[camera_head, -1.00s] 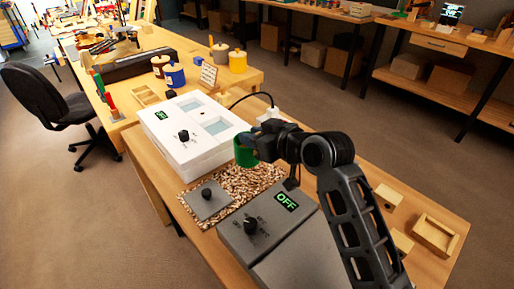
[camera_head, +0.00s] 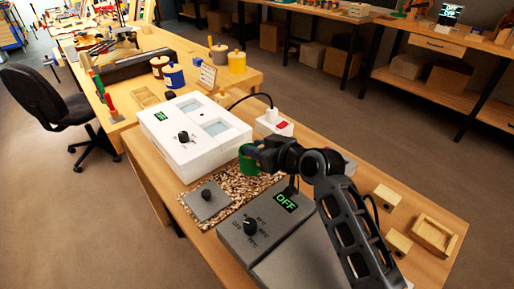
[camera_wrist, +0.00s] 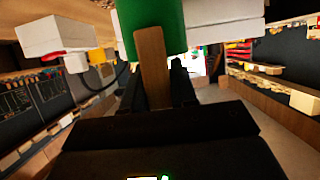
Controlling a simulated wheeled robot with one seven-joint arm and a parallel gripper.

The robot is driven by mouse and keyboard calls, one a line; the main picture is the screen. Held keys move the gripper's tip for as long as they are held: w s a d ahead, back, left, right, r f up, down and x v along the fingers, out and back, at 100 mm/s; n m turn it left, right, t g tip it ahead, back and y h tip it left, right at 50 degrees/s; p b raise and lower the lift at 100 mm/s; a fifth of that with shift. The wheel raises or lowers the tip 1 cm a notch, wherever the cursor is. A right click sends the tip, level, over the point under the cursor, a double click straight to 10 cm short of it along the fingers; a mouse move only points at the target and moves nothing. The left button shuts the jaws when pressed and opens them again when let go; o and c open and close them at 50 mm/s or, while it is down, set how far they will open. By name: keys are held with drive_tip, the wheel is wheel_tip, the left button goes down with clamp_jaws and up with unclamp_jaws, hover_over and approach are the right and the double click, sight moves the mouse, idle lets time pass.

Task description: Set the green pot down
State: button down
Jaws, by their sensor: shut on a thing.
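The green pot (camera_head: 247,160) is at the end of my arm in the head view, just right of the white box's near right corner and over the far part of the speckled mat (camera_head: 228,187). My gripper (camera_head: 258,151) is shut on it, apparently by a brown handle. In the wrist view the green pot (camera_wrist: 153,22) fills the top middle, with the brown handle (camera_wrist: 152,62) between the fingers of my gripper (camera_wrist: 158,85). Whether the pot's base touches the mat cannot be told.
The white box (camera_head: 188,142) with dial and display stands left of the pot. A grey plate with a knob (camera_head: 207,199) lies on the mat's left part. A grey unit reading OFF (camera_head: 262,222) stands in front. A white socket block with a red switch (camera_head: 279,125) stands behind.

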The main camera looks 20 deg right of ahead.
drive_tip(key=shift+f+b, duration=0.4)
drive_tip(key=shift+f, duration=0.15)
drive_tip(key=c, duration=0.9)
unclamp_jaws()
drive_tip(key=shift+r+p, duration=0.25)
drive_tip(key=shift+p, duration=0.1)
drive_tip(key=v, duration=1.2)
drive_tip(key=shift+r+b, duration=0.3)
drive_tip(key=shift+r, duration=0.2)
